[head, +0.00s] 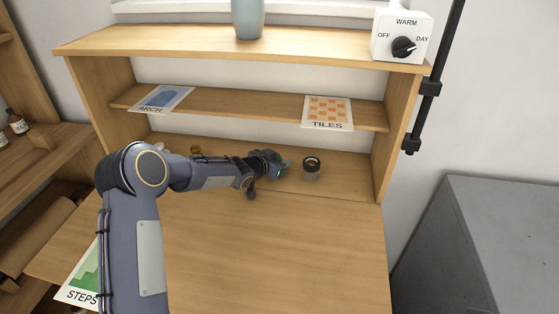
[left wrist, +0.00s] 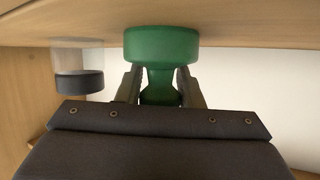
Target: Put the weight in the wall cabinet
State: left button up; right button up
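The green weight (left wrist: 161,44) has a wide round base and a narrower neck and knob. It shows in the left wrist view, which appears upside down, with its base toward the wooden surface. The fingers of my left gripper (left wrist: 160,84) lie on both sides of the knob and appear shut on it. In the head view my left gripper (head: 280,166) is low in the hutch, over the back of the desk, with a bit of green at its fingers. I cannot tell whether the base touches the wood. My right gripper is not in view. I cannot identify a wall cabinet.
A clear jar with a dark top (head: 311,165) stands just right of my left gripper. A shelf with ARCH (head: 162,98) and TILES (head: 327,112) cards lies above. Small items (head: 196,150) sit left behind my arm.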

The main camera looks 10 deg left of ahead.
pick_arm(q)
jog(key=o, duration=0.3)
jog(key=shift+o, duration=0.2)
jog(key=shift+r, duration=0.1)
